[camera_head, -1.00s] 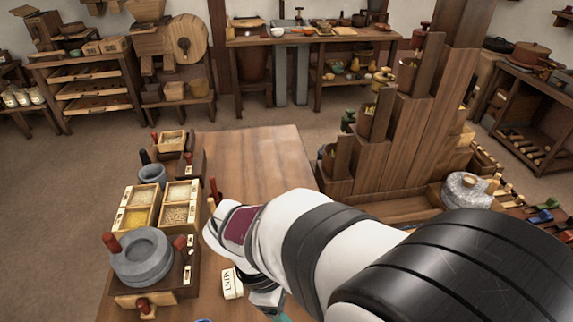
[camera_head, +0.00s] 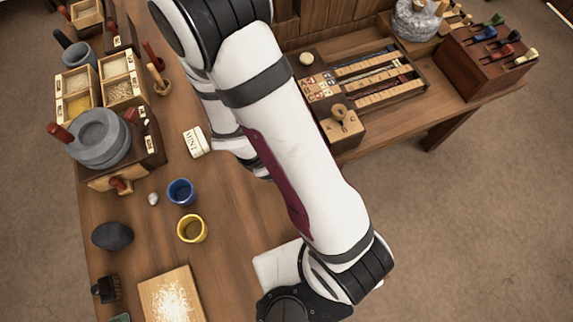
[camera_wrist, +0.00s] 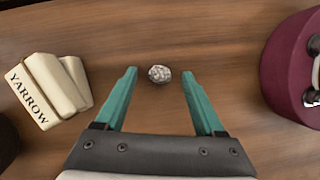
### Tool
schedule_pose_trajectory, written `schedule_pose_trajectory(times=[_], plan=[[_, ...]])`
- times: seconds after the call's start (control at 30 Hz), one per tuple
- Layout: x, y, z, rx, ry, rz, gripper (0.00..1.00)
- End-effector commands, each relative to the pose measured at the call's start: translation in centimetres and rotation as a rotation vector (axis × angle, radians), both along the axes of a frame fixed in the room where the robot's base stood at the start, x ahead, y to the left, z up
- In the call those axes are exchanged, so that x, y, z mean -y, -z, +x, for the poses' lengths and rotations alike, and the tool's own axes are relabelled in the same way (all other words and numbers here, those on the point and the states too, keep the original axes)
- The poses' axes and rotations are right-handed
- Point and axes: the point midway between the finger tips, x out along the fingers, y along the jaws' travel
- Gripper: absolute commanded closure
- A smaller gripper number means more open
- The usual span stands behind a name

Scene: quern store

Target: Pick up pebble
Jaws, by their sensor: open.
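A small grey speckled pebble (camera_wrist: 159,74) lies on the wooden table in the wrist view. My gripper (camera_wrist: 160,78) is open, its two teal fingers apart with the pebble between their tips and not touching either. In the head view my gripper is hidden behind my arm. A small grey pebble (camera_head: 153,198) also shows there, beside the blue cup (camera_head: 181,192); I cannot tell whether it is the same one.
Cream blocks, one marked YARROW (camera_wrist: 45,90), lie left of my gripper. A maroon rounded thing (camera_wrist: 285,70) is at the right. In the head view, a yellow cup (camera_head: 192,229), a dark stone (camera_head: 112,236), a MINT block (camera_head: 196,142) and a quern (camera_head: 98,138) stand on the table.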

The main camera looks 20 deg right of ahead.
Motion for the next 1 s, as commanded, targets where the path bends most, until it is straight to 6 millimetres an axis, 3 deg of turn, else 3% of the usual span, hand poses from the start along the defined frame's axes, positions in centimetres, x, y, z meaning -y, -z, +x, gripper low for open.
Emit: schedule_pose_trajectory(times=[0.07,0.47,0.8,0.87,1.0], plan=[[0.0,0.0,0.0,0.001,0.000,0.000,0.29],[0.0,-0.1,0.0,0.001,0.000,-0.001,0.99],[0.0,-0.3,0.1,0.003,0.000,-0.002,1.00],[0.0,-0.9,0.1,0.005,0.001,-0.002,1.00],[0.0,-3.8,0.2,0.011,0.002,0.000,1.00]])
